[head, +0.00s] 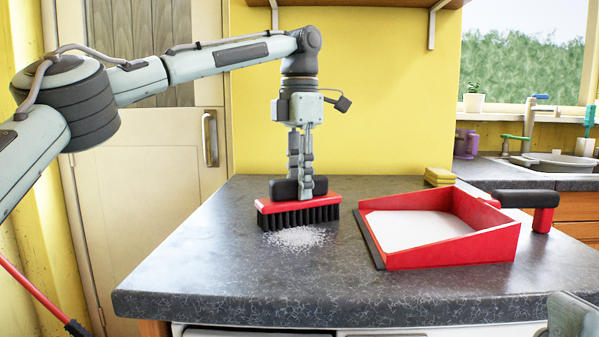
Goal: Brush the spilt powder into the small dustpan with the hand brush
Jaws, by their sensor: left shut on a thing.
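My left gripper (300,172) points straight down and is shut on the black grip of the hand brush (298,203). The brush has a red body and black bristles, which are at the worktop. The spilt powder (295,238) is a small white heap on the dark worktop, just in front of the bristles and partly under them. The red dustpan (451,249) lies to the right of the powder, its dark lip (370,239) facing left and its handle (536,204) at the right. White material covers the pan's floor. My right gripper is not in view.
The dark speckled worktop (210,268) is clear left of the powder and between powder and pan. Its front edge runs along the bottom. Yellow sponges (439,177) lie at the back, behind the dustpan. A sink (560,161) and tap stand at the far right.

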